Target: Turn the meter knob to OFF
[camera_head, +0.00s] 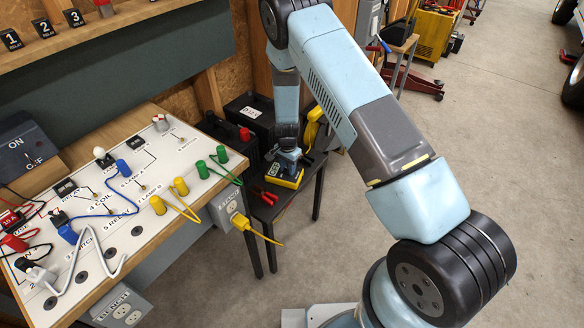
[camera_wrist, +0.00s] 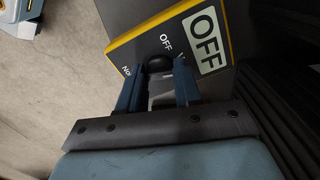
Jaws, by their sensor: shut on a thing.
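The meter (camera_head: 284,177) is a dark box with a yellow edge on the small dark side table, below my arm in the head view. In the wrist view the meter (camera_wrist: 190,40) shows a large OFF on a pale display and a smaller printed OFF by the knob. The black knob (camera_wrist: 158,64) sits between the fingertips of my gripper (camera_wrist: 158,72), which is shut on it. The knob's pointer is not clear to me. In the head view my gripper (camera_head: 289,155) is over the meter, with its fingers too small to tell.
Red-handled pliers (camera_head: 268,198) lie on the side table (camera_head: 312,170) near the meter. Black cases (camera_head: 250,112) stand behind it. A wired test bench (camera_head: 120,195) is to the left, with a yellow plug and cord (camera_head: 242,222) at its edge. Open floor lies in front.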

